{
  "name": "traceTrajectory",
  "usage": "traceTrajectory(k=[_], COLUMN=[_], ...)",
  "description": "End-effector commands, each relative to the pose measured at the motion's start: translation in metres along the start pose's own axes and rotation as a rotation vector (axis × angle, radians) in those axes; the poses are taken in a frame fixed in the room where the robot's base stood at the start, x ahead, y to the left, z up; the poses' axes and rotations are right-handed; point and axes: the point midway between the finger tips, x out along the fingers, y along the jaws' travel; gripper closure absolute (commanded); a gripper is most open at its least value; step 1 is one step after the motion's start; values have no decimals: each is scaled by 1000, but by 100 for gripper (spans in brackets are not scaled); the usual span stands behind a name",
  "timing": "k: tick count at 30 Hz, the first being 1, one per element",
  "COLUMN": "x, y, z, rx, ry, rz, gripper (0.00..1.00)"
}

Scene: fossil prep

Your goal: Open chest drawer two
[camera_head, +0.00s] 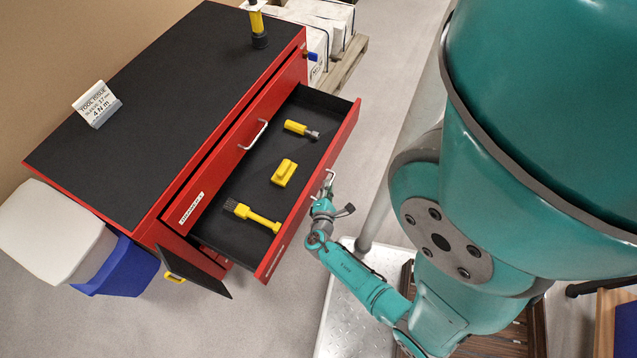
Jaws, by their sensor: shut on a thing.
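The red chest (140,225) with a black top stands at the left. Its top drawer front (228,160) is closed and has a pale handle (254,135). The drawer below it, the second one (250,190), stands well pulled out, its red front (341,142) facing right. Inside lie a yellow brush (250,217), a yellow block-shaped tool (284,173) and a yellow-handled tool (300,129). My gripper (328,186) is at this drawer's handle (330,176) and shut on it; the fingertips are small and partly hidden.
A blue bin with a white lid (55,232) stands at left. A sign (97,103) and yellow-black tool (257,25) are on top. White blocks (325,25) sit on a pallet behind.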

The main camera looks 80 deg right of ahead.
Motion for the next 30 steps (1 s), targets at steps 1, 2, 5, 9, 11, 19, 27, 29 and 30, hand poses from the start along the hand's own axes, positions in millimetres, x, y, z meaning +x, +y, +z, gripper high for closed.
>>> traceTrajectory(k=[1,2,5,9,11,19,27,29,30], x=[-1,-1,-2,-2,-2,-2,-2,-4,-5], y=[-3,-3,-4,-4,-4,-4,-4,-4,-3], z=[2,3,5,5,5,5,4,4,4], rx=[0,0,0,0,0,0,0,0,0], ry=[-1,-1,0,1,1,1,1,1,1], rz=[-3,-2,-2,-1,-1,-1,0,0,1], gripper=[100,100,100,100,100,63,63,63,63])
